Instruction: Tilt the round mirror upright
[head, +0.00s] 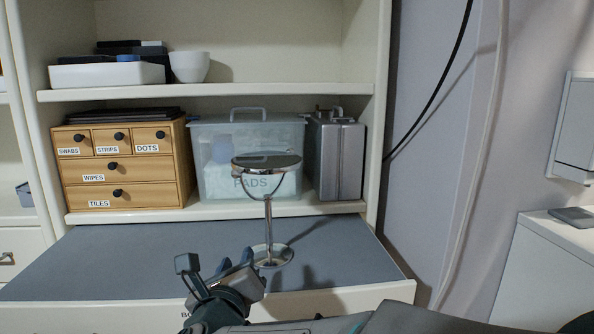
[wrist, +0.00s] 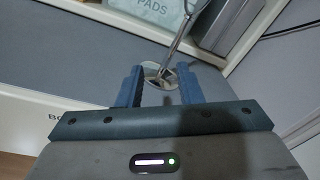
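The round mirror (head: 266,161) is on a chrome stand with a thin stem (head: 268,222) and a round base (head: 272,255), standing on the grey surface. Its disc lies almost flat, seen nearly edge-on in the head view. My gripper (head: 236,262) is low, in front and to the left of the base. In the wrist view, my gripper (wrist: 159,87) has its two blue fingers apart with nothing held between them. The stand's base (wrist: 158,76) and lower stem show beyond and between the fingertips. The mirror disc is mostly outside the wrist view.
Behind the mirror, a clear bin marked PADS (head: 222,180) stands between a wooden drawer unit (head: 130,175) and a silver case (head: 336,160). An upper shelf (head: 290,89) holds a white tray (head: 107,76) and bowl (head: 189,66). The grey surface (head: 130,262) is clear at left.

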